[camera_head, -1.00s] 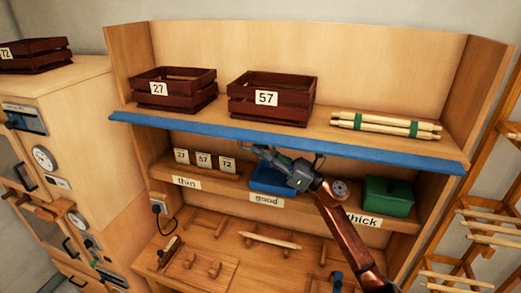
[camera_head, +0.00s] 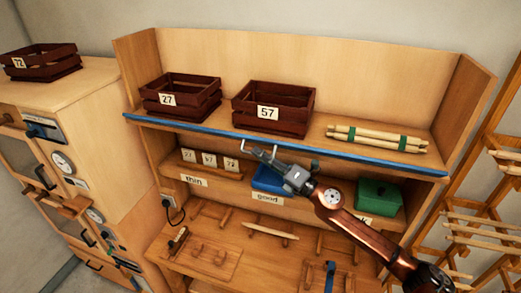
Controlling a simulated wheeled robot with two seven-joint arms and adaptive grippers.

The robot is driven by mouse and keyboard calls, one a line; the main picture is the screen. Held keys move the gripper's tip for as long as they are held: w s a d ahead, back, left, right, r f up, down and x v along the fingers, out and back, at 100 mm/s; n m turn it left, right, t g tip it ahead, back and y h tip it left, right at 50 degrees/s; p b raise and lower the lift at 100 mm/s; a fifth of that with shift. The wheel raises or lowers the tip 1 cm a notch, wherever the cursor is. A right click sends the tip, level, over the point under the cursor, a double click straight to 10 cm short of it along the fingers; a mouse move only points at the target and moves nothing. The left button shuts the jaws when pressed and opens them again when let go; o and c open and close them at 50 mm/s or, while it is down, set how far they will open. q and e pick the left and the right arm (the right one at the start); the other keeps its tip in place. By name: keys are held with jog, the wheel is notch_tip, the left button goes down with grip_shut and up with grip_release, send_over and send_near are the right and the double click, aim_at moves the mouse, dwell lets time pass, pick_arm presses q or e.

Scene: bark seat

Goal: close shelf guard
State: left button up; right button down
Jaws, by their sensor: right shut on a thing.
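The shelf guard (camera_head: 212,131) is a long blue strip along the front edge of the upper shelf. It shows as a narrow band running the width of the shelf. The contact at the fingertips is small and partly hidden. My left gripper is not in view.
Crate 27 (camera_head: 181,99), crate 57 (camera_head: 268,113) and a bundle of pale sticks (camera_head: 372,138) stand on the upper shelf. Below are a blue box (camera_head: 268,180) and a green box (camera_head: 378,195). A wooden rack (camera_head: 487,200) stands at right.

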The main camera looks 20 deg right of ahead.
aim_at(257, 141)
jog(key=r+m, duration=0.1)
jog(key=m, duration=0.1)
jog(key=m+h, duration=0.1)
jog(key=m, duration=0.1)
jog(key=r+m+h, duration=0.1)
jog(key=shift+w+d+r+m+g, duration=0.2)
jog(key=shift+r+m+g, duration=0.1)
jog(key=shift+m+g, duration=0.1)
jog(key=shift+w+d+r+m+g+h, duration=0.2)
jog(key=shift+r+m+g, duration=0.1)
jog(key=shift+m, duration=0.45)
jog(key=shift+w+d+r+m+g+h, duration=0.1)
jog(key=shift+w+r+m+g, duration=0.15)
jog(key=shift+m, duration=0.5)
jog(key=c, duration=2)
grip_release()
jog(key=shift+a+f, duration=0.1)
jog(key=shift+s, duration=0.1)
jog(key=shift+v, duration=5.9)
